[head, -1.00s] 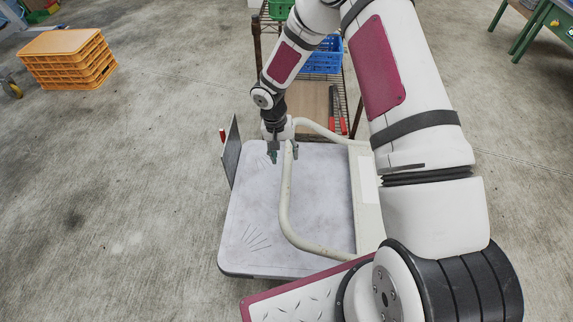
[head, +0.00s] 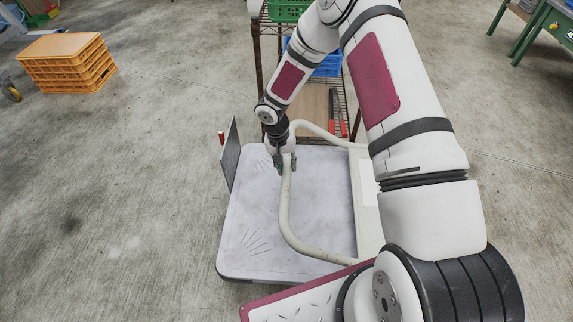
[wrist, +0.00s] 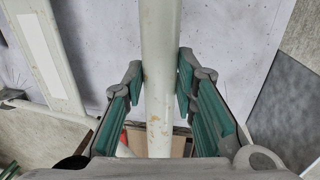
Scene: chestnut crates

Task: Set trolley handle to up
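The trolley (head: 252,235) stands on the floor with a pale grey deck. Its cream tubular handle (head: 286,215) is a U-shaped bar that reaches leftward over the deck from the right edge; it looks folded low, though its exact height is hard to tell. My gripper (head: 285,166) is at the bar's far left part. In the wrist view, the handle (wrist: 160,40) runs between the two green-padded fingers of my gripper (wrist: 160,84), whose tips press close on both sides. A strip of the trolley's right side is hidden behind my arm.
A wire rack (head: 257,60) with green and blue crates stands just behind the trolley. A dark upright panel (head: 230,155) is at the deck's left edge. Orange stacked crates (head: 68,65) stand at the far left. Floor left of the trolley is free.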

